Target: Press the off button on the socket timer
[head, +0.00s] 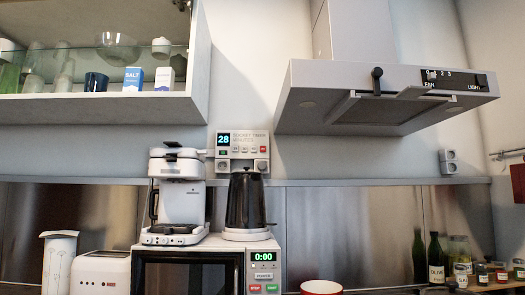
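The socket timer (242,140) is a pale box on the wall, above the kettle and below the upper cabinet's right end. Its display (223,140) reads 28. A row of small pale buttons (243,150) runs across it, with a small red button (263,149) at the right end. The lettering on the buttons is too small to read, so I cannot confirm which is marked off. The sockets below the timer are partly hidden by the kettle's top. My gripper is not in view.
A black kettle (245,203) and a white coffee maker (180,199) stand on the microwave (190,270) below the timer. An open cabinet (100,107) hangs upper left, and a range hood (388,98) juts out upper right. The wall around the timer's right side is clear.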

